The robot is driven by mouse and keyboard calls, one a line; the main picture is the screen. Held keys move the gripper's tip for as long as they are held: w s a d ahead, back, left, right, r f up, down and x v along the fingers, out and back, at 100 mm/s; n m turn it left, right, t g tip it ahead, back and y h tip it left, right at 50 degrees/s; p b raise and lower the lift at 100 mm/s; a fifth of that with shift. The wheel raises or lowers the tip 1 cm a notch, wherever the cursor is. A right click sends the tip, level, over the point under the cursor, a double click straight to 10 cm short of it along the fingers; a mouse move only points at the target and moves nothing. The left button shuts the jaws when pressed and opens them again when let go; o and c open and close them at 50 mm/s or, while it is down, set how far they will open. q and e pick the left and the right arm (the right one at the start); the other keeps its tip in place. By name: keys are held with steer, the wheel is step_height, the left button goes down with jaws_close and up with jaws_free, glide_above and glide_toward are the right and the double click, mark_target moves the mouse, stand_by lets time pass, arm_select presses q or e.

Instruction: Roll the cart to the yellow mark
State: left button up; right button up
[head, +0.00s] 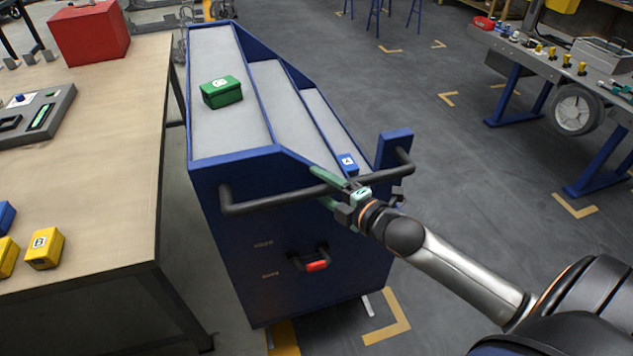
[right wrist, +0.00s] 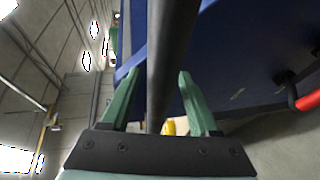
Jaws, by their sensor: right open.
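The blue cart (head: 330,255) with grey sloped shelves stands in the middle of the head view. Its black handle bar (head: 270,202) runs across the near end. My right gripper (head: 326,189) is at the bar's right part, open, with its green fingers on either side of the bar. In the right wrist view the bar (right wrist: 168,60) passes between the two fingers, with gaps visible. Yellow corner marks lie on the floor; one (head: 390,318) is by the cart's near right foot, and a solid yellow patch (head: 283,338) shows at its near base. My left gripper is not in view.
A green box (head: 221,92) and a small blue box (head: 347,164) sit on the cart. A wooden-topped table (head: 115,180) stands close on the left. A workbench (head: 560,70) with a wheel (head: 577,110) is at right. Open floor (head: 450,150) lies between cart and workbench.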

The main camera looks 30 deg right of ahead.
steer(key=shift+x, duration=0.85)
steer(key=shift+s, duration=0.1)
jaws_close()
stand_by(0.8)
